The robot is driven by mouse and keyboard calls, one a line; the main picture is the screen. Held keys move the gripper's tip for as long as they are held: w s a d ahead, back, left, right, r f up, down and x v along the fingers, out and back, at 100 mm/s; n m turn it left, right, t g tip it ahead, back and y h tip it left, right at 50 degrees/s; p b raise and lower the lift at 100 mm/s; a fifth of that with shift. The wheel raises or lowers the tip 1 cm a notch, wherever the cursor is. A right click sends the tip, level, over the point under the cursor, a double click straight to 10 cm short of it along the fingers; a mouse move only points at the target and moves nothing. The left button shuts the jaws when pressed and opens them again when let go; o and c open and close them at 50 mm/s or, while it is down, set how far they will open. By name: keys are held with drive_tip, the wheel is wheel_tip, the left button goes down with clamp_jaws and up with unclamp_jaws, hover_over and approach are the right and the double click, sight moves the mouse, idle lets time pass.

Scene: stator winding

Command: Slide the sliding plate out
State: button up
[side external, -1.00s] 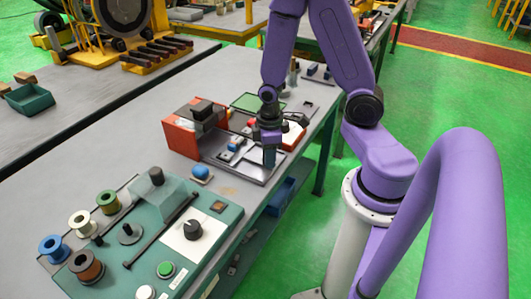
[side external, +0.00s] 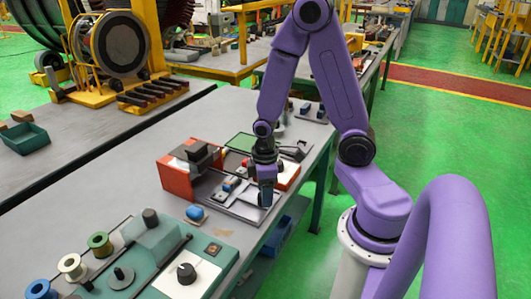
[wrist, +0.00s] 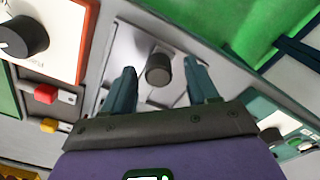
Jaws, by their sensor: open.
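The sliding plate (wrist: 128,50) is a flat silver metal plate in the wrist view, with a dark round knob (wrist: 159,68) standing on it. In the side external view the plate (side external: 235,208) lies at the front of the red-and-grey unit on the bench. My gripper (wrist: 160,85) is open, with one teal finger on each side of the knob in the picture. Gaps show between the fingers and the knob. In the side external view my gripper (side external: 266,198) points down over the plate's right end and hides the knob.
A red box (side external: 178,178) with a dark top stands left of the plate. A blue button (side external: 195,213) and a teal control panel (side external: 150,258) with spools and knobs are nearer the camera. The bench edge lies close to the right of my gripper.

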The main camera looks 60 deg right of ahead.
wheel_tip(320, 180, up, 16)
drive_tip(key=shift+f, duration=0.25)
idle(0.4)
drive_tip(key=shift+s, duration=0.1)
drive_tip(key=s+a+f+n, duration=0.1)
drive_tip(key=s+a+n, duration=0.3)
drive_tip(key=s+a, duration=0.6)
drive_tip(key=s, duration=0.3)
drive_tip(key=shift+s+a+f+n, duration=0.25)
drive_tip(key=shift+f+n, duration=0.15)
